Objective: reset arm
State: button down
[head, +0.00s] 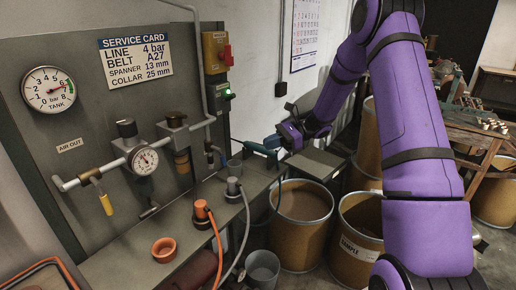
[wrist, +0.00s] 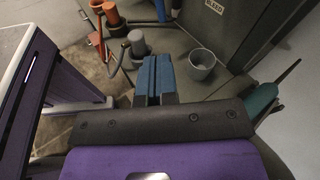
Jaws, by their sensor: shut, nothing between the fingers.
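My purple arm spans the right half of the head view, and its end reaches in toward the bench at the middle. My gripper (head: 272,142) has blue fingers. In the wrist view the blue fingers (wrist: 153,80) lie side by side, closed with nothing between them. In the head view my gripper is near a teal tool (head: 258,148) at the bench's right end. The tool also shows at the right of the wrist view (wrist: 262,100), beside my gripper. I cannot tell whether they touch.
The bench (head: 130,258) carries an orange-topped hose fitting (head: 201,208), a grey-topped fitting (head: 233,186), an orange cup (head: 164,249) and a grey cup (wrist: 202,64). A panel (head: 95,120) with gauges stands behind. Drums (head: 300,225) and a grey bucket (head: 262,268) stand on the floor.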

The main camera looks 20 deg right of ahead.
jog(key=shift+d+r, duration=0.1)
jog(key=shift+d, duration=0.4)
